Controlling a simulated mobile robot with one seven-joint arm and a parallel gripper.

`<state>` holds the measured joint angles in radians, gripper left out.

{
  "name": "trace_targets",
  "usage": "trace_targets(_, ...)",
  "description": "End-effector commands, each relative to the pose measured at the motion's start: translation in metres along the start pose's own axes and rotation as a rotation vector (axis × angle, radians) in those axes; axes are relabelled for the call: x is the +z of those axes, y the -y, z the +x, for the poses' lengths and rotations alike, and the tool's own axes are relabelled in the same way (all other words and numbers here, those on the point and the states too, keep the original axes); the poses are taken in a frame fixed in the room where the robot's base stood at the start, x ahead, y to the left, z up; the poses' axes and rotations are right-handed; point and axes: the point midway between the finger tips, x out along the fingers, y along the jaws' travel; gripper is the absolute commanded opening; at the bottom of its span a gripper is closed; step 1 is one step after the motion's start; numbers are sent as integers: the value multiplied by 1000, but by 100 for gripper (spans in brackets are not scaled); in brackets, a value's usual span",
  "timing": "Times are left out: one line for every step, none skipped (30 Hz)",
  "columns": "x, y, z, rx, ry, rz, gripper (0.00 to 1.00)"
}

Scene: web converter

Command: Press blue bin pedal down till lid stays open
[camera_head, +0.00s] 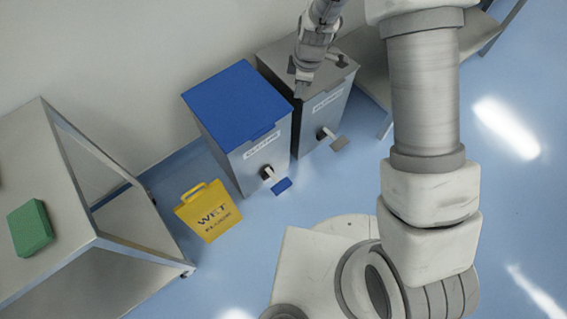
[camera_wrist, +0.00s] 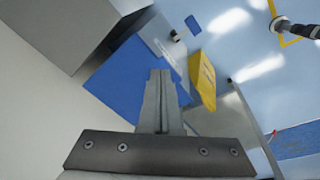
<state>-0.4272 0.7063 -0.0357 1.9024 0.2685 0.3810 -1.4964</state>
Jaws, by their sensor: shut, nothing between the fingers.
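The blue bin has a flat blue lid (camera_head: 236,100) that lies shut on a grey metal body (camera_head: 255,162). Its blue pedal (camera_head: 282,186) sticks out low at the front over the floor. In the wrist view the lid (camera_wrist: 130,85) and the blue pedal (camera_wrist: 193,25) both show. My gripper (camera_head: 299,92) is shut and empty, up near the boundary between the blue bin and the grey bin, apart from the pedal. In the wrist view my gripper's fingers (camera_wrist: 159,75) are together and hide part of the blue lid.
A grey bin (camera_head: 318,112) with a grey pedal (camera_head: 339,144) stands right beside the blue one. A yellow wet-floor sign (camera_head: 208,211) stands left of the blue pedal. A metal table (camera_head: 60,190) with a green block (camera_head: 31,227) is at left. Floor before the pedals is partly clear.

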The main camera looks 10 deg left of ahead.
Motion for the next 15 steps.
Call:
trace_targets(-3,8,39,-21,8,-60,0)
trace_targets(-5,12,56,-30,11,-99,0)
trace_targets(-7,17,80,-40,16,-151,0)
trace_targets(-8,22,97,-49,19,-188,0)
trace_targets(-10,26,115,-56,22,-227,0)
trace_targets(-10,34,138,-68,27,-279,0)
trace_targets(-11,40,156,-76,30,-318,0)
trace_targets(-11,46,173,-85,33,-357,0)
trace_targets(-11,55,195,-96,37,-407,0)
trace_targets(-11,62,212,-103,41,-445,0)
trace_targets(-10,68,227,-112,44,-483,0)
trace_targets(-8,78,247,-122,48,-528,0)
trace_targets(-8,84,261,-129,50,-561,0)
trace_targets(-6,91,273,-136,52,-592,0)
trace_targets(-4,99,288,-144,56,-630,0)
